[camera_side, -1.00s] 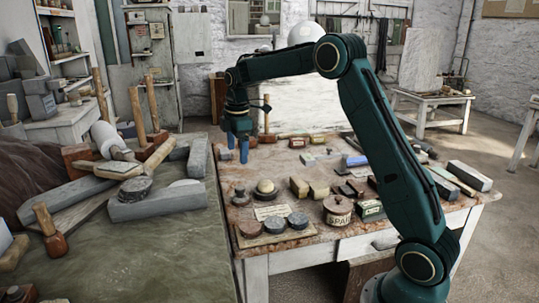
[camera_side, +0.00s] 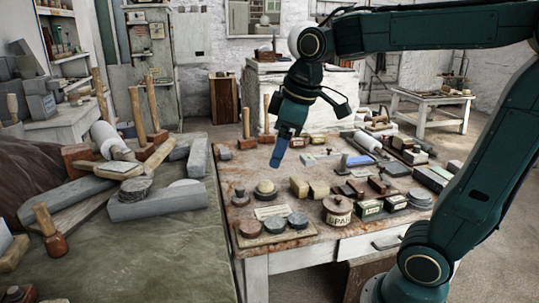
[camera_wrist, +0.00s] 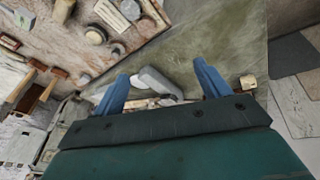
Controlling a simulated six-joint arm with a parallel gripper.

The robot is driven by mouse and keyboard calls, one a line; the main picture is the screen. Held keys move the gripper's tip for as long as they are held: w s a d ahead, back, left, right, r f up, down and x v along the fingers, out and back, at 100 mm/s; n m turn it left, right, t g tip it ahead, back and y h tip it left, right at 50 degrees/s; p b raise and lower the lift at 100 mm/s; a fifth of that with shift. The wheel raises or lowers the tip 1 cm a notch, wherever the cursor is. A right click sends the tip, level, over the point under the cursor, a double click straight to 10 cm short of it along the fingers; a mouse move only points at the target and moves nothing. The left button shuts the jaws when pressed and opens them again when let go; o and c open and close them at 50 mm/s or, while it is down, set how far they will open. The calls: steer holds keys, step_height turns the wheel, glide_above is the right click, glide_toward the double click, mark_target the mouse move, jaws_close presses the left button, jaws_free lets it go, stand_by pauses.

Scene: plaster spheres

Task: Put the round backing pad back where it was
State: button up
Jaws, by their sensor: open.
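My gripper (camera_side: 280,154) is tilted above the worktable, open, with nothing seen between its blue fingers; in the wrist view (camera_wrist: 161,71) the fingers are spread wide. Several round pads and discs lie on the table; I cannot tell which is the backing pad. A dark grey disc (camera_side: 275,225), a second grey disc (camera_side: 298,220) and a reddish-brown disc (camera_side: 249,229) sit on a tan board (camera_side: 262,241) near the front edge. Behind them are a cream-topped round piece (camera_side: 265,188) and a darker knobbed one (camera_side: 241,197). My gripper is apart from them all.
A lidded round tin (camera_side: 337,209) stands right of the board, beside small boxes (camera_side: 369,209). Pale blocks (camera_side: 299,187) stand mid-table. The bench (camera_side: 150,255) on the left holds stone blocks (camera_side: 158,203) and upright mallets (camera_side: 135,115). Bare tabletop shows around the cream-topped piece.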

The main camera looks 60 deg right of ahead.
steer(key=s+a+f+m, duration=0.1)
steer(key=s+f+m, duration=0.1)
steer(key=s, duration=0.4)
steer(key=s+a+f+m+t, duration=0.1)
steer(key=s+a+f+m, duration=0.1)
steer(key=s, duration=0.4)
steer(key=shift+s+a+f+t, duration=0.15)
steer(key=shift+s+a+t, duration=0.05)
steer(key=shift+s+t, duration=0.1)
